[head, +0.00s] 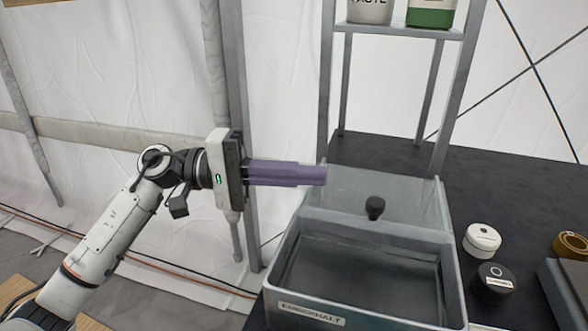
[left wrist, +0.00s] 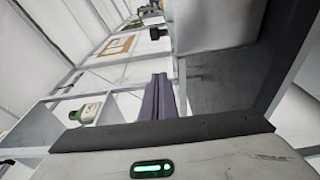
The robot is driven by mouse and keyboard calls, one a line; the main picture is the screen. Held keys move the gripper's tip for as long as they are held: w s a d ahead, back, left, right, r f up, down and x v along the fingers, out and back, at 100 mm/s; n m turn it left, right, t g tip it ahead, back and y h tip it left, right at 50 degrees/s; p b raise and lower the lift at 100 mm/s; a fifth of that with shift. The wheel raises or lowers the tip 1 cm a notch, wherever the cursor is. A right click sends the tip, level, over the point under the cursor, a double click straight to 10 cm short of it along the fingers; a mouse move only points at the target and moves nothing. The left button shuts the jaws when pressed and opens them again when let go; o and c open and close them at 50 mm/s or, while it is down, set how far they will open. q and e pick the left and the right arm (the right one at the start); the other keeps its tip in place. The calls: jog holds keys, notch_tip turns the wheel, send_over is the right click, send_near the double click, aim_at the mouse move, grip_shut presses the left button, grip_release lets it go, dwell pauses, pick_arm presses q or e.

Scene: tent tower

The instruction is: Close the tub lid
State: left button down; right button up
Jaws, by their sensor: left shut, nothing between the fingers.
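The grey tub (head: 283,285) with a printed label on its front stands on the dark table, its inside visible. Its translucent grey lid (head: 415,205) stands raised at the back of the tub, with a black knob (head: 375,207) on it. In the left wrist view the pale lid (left wrist: 215,25) and its knob (left wrist: 157,33) show at the top. My left gripper (head: 325,175) has purple fingers, shut and empty, pointing right at the lid's upper left corner. I cannot tell whether they touch it. The fingers also show in the left wrist view (left wrist: 160,80). My right gripper is out of view.
A grey metal rack (head: 328,80) rises behind the tub, holding a white container (head: 371,10) and a green-and-white one (head: 431,14). Right of the tub are a white round container (head: 482,240), a black one (head: 495,282) and a brown ring-shaped item (head: 570,246).

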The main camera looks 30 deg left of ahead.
aim_at(347, 204)
pick_arm(q)
jog(key=x, duration=0.3)
jog(key=p+x, duration=0.1)
jog(key=x, duration=0.2)
jog(key=shift+r+p, duration=0.25)
jog(key=shift+p, duration=0.05)
jog(key=shift+s+d+f+p, duration=0.1)
jog(key=shift+s+d+p, duration=0.2)
jog(key=shift+s, duration=0.3)
jog(key=shift+s+d+f+p, duration=0.15)
jog(key=shift+s+d, duration=0.15)
jog(key=shift+s, duration=0.25)
jog(key=shift+s+d, duration=0.4)
jog(key=shift+s, duration=0.1)
